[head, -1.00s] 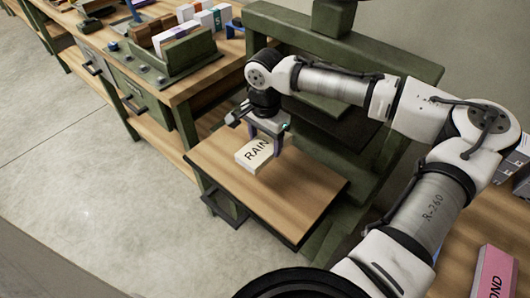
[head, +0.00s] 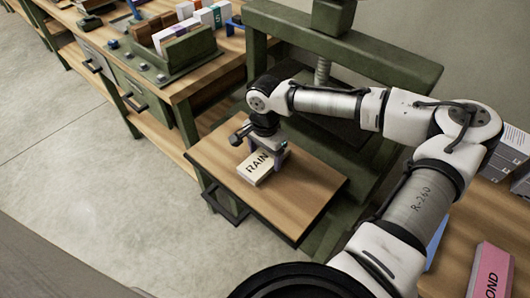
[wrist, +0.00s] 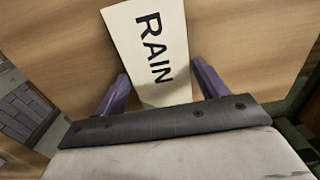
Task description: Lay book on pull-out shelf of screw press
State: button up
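The cream book (head: 262,167) marked RAIN lies flat on the wooden pull-out shelf (head: 302,200) of the green screw press (head: 345,57), near the shelf's left part. My gripper (head: 265,160) is low over the book's far end. In the wrist view the book (wrist: 152,45) lies between the two purple fingers (wrist: 162,80), with a narrow gap on each side, so the gripper looks open. The book's end closest to the gripper is hidden by the gripper body in the wrist view.
A workbench (head: 190,85) with a green fixture (head: 165,60) and upright books (head: 210,15) stands at the upper left. A pink book (head: 492,272) lies on a wooden surface at lower right. The shelf's right and front parts are clear.

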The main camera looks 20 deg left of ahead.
aim_at(265, 157)
jog(key=shift+o, duration=1.2)
jog(key=shift+r, duration=0.15)
notch_tip(265, 157, up, 12)
jog(key=b, duration=0.1)
